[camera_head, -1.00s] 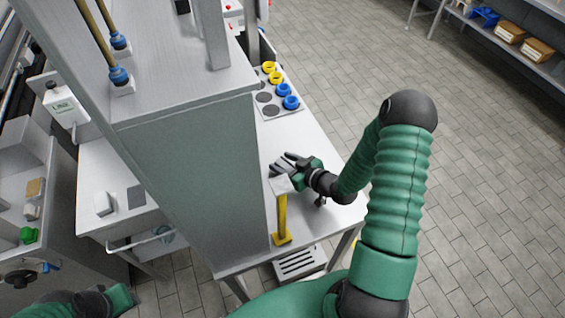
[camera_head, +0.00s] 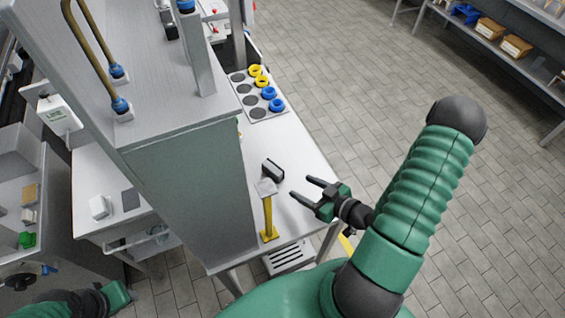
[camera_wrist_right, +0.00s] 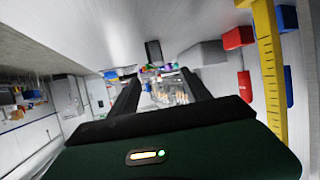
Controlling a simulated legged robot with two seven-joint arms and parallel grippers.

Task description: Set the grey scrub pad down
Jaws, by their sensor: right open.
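The grey scrub pad (camera_head: 272,169) lies on the white table top (camera_head: 297,158), just behind the grey head of a yellow post, tilted or on its edge; I cannot tell which. My right gripper (camera_head: 313,188) is open and empty, in front and to the right of the pad, clear of it. Its two dark fingers point left across the table, apart from each other. In the right wrist view the open fingers (camera_wrist_right: 160,92) show with nothing held between them. Part of my left arm shows at the lower left, but I see no left fingers.
The yellow post (camera_head: 268,215) with a grey head stands close to the pad at the table's front. A tray (camera_head: 238,78) with yellow and blue rings lies at the back. A tall grey cabinet (camera_head: 190,190) borders the table on the left. The table's right side is bare.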

